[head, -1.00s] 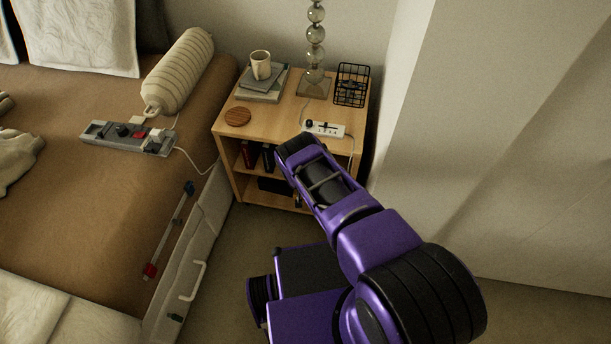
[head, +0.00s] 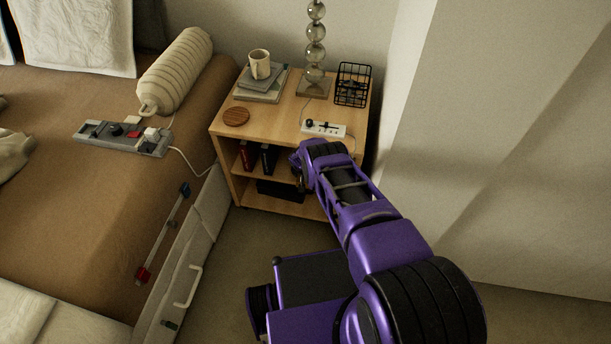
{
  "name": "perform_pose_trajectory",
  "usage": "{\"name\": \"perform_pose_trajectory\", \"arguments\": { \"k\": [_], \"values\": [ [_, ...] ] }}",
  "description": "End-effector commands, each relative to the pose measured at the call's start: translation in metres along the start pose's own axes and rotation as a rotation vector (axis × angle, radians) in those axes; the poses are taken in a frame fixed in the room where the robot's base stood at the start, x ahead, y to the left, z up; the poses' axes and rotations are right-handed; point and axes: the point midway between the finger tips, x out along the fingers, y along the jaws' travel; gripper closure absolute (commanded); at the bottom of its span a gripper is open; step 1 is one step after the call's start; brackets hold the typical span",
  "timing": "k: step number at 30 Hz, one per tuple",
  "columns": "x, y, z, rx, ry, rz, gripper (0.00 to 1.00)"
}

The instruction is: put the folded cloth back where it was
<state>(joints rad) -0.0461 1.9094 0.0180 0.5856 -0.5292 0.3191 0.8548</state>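I cannot pick out the folded cloth with certainty in the head view. A crumpled beige fabric piece (head: 14,152) lies on the brown bed at the left edge, partly cut off. Pale bedding (head: 40,315) fills the bottom left corner. My gripper (head: 299,172) is in front of the wooden nightstand (head: 222,130), near its open shelves at their right side. My arm hides part of the shelves. The gripper's fingers are small and dark, and I cannot see whether they hold anything.
Dark items (head: 267,158) stand on the upper shelf. A control box (head: 125,138) and bolster (head: 175,72) lie on the bed.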

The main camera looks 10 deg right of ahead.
Motion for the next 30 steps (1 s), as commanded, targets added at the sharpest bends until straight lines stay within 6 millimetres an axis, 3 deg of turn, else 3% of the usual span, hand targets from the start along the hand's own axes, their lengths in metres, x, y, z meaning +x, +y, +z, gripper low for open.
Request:
{"name": "perform_pose_trajectory", "arguments": {
  "k": [5,6,9,21,25,30],
  "values": [
    [0.006,0.000,0.003,0.001,0.000,-0.001,0.72],
    [0.006,0.000,0.004,0.001,-0.001,0.000,0.17],
    [0.006,0.000,0.003,0.001,-0.001,0.000,0.00],
    [0.001,0.000,0.001,0.001,-0.001,0.000,0.00],
    [-0.020,0.000,0.000,-0.005,-0.002,0.002,0.00],
    [-0.032,-0.001,0.039,-0.011,-0.006,0.003,0.00]
  ]
}}
